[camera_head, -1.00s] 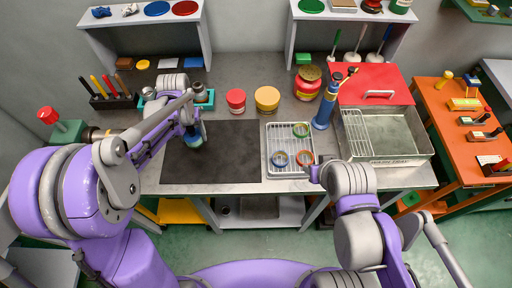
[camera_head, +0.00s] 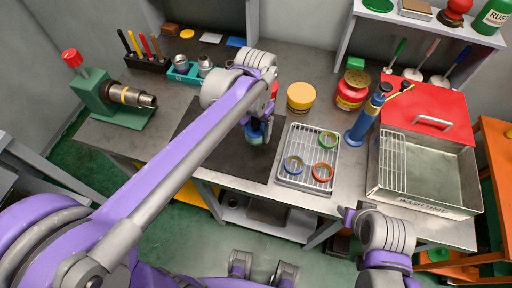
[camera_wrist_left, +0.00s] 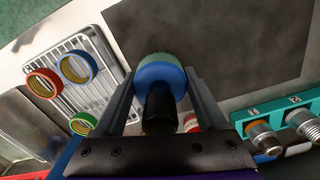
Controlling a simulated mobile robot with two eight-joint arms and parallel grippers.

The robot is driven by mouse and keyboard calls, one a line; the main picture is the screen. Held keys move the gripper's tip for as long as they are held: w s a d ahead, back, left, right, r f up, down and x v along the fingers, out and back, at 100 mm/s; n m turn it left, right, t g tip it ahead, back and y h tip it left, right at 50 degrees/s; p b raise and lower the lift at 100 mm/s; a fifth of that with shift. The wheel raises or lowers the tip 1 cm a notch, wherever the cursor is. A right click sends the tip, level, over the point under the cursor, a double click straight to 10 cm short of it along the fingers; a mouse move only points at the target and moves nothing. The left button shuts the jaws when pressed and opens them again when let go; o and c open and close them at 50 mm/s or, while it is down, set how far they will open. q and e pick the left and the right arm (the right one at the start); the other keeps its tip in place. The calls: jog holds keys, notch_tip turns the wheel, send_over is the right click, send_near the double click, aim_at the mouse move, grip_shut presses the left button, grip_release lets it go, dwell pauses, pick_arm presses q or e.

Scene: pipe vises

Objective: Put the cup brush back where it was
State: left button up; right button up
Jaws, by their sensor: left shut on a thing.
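My left gripper (camera_head: 258,134) is shut on a short tool with a black handle, a blue band and a green end, which I take to be the cup brush (camera_head: 254,139). In the left wrist view the cup brush (camera_wrist_left: 158,72) sits between the two fingers of the gripper (camera_wrist_left: 160,95), its green end pointing away from the palm. It is held over the right part of the black mat (camera_head: 220,163); the gap below it is hard to judge. My right gripper (camera_head: 347,215) is at the bench's front edge, away from the brush; its jaws are unclear.
Right of the mat is a wire rack tray (camera_head: 285,177) with blue, green and red rings. A green vise (camera_head: 100,98) and teal socket holder (camera_head: 182,72) stand left.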

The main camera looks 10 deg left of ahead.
aim_at(256, 150)
pick_arm(q)
jog(key=shift+f, duration=3.6)
jog(key=shift+f+b, duration=0.15)
jog(key=shift+b, duration=0.15)
jog(key=o, duration=1.2)
notch_tip(256, 150, up, 12)
jog(key=shift+s+r+p, duration=0.1)
jog(key=shift+r+p, duration=0.1)
jog(key=shift+p, duration=0.35)
jog(key=s+a+f+n+t, duration=0.1)
jog(key=s+a+f, duration=0.1)
jog(key=s+f, duration=0.1)
jog(key=s+a+f+n+t, duration=0.1)
jog(key=s+a+f+t, duration=0.1)
jog(key=s, duration=0.4)
jog(key=s+a+f+n+t, duration=0.1)
jog(key=s+a+f+t, duration=0.1)
jog(key=s+f, duration=0.3)
jog(key=shift+s+a+n, duration=0.2)
jog(key=shift+a+n, duration=0.05)
jog(key=shift+n, duration=0.05)
